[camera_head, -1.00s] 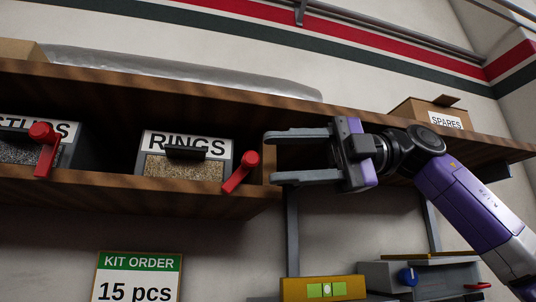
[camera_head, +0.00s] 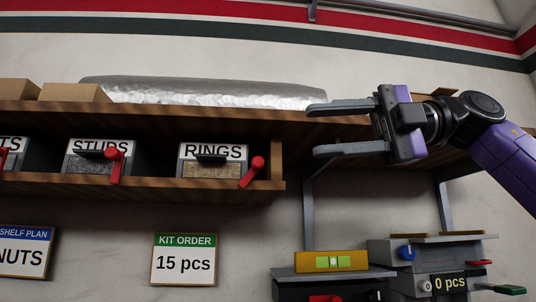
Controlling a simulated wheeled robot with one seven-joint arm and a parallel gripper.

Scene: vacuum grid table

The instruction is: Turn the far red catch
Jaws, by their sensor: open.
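My gripper (camera_head: 332,129) is open and empty in the upper right, with its two fingers pointing left. My gripper is well above and left of both and touches neither. Red handles also show beside the RINGS bin (camera_head: 252,173) and the STUDS bin (camera_head: 114,165). Part of a red piece (camera_head: 325,298) shows at the bottom edge.
A wooden shelf (camera_head: 150,189) with labelled bins runs along the left, a silver roll (camera_head: 210,93) on top. A yellow level (camera_head: 331,262) lies below my gripper. Wall signs hang at lower left.

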